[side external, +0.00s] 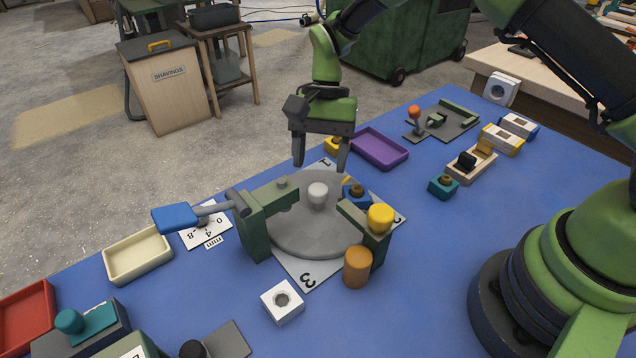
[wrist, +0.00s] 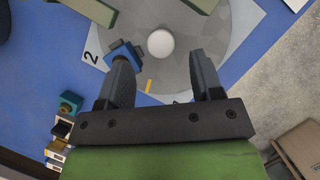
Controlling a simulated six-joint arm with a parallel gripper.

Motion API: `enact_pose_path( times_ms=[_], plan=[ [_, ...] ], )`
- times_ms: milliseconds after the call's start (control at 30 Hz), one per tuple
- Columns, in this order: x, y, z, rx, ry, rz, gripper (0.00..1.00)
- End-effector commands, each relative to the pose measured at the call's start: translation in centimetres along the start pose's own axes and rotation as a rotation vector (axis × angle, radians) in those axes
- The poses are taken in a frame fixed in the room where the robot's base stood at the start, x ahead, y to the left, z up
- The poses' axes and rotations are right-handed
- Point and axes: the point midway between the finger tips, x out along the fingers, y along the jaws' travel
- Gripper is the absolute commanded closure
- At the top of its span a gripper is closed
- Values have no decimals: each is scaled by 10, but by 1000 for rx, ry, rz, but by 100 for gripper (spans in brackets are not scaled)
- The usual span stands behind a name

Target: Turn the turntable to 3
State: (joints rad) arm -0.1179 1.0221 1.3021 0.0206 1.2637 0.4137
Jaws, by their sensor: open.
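The turntable is a grey round disc (side external: 300,234) with a pale central knob (side external: 318,194); both also show in the wrist view, where the knob (wrist: 160,43) lies just beyond my fingers. It sits on a light plate (side external: 300,270) marked 1, 2 and 3. A yellow mark (wrist: 149,86) lies at the disc's edge, between the 1 and the 2 in the side view. A blue block with a brown top (side external: 356,194) is at the disc's rim by this mark. My gripper (side external: 321,163) is open and empty above the 1 side, fingers pointing down, apart from the knob.
A white block (side external: 282,301) is in front; a purple tray (side external: 380,149) is behind.

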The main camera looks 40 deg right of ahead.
Motion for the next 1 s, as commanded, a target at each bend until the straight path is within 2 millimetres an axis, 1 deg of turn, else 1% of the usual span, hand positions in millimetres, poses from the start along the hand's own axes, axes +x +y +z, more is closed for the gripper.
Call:
enact_pose_path(
  times_ms=[33, 100, 200, 300, 433, 667, 700, 867, 900, 933, 1000],
  plan=[
    [11, 1, 0, 0, -3, 6, 40],
    [23, 0, 0, -2, -1, 4, 40],
    [37, 0, 0, -3, -1, 3, 40],
    [46, 0, 0, -3, 1, 1, 40],
    [51, 0, 0, -3, 2, 0, 40],
    [51, 0, 0, -3, 2, 0, 40],
    [51, 0, 0, -3, 2, 0, 49],
    [51, 0, 0, -4, 2, 0, 86],
    [51, 0, 0, -4, 2, 0, 95],
    [51, 0, 0, -4, 2, 0, 100],
    [50, 0, 0, -3, 2, 0, 100]
  ],
)
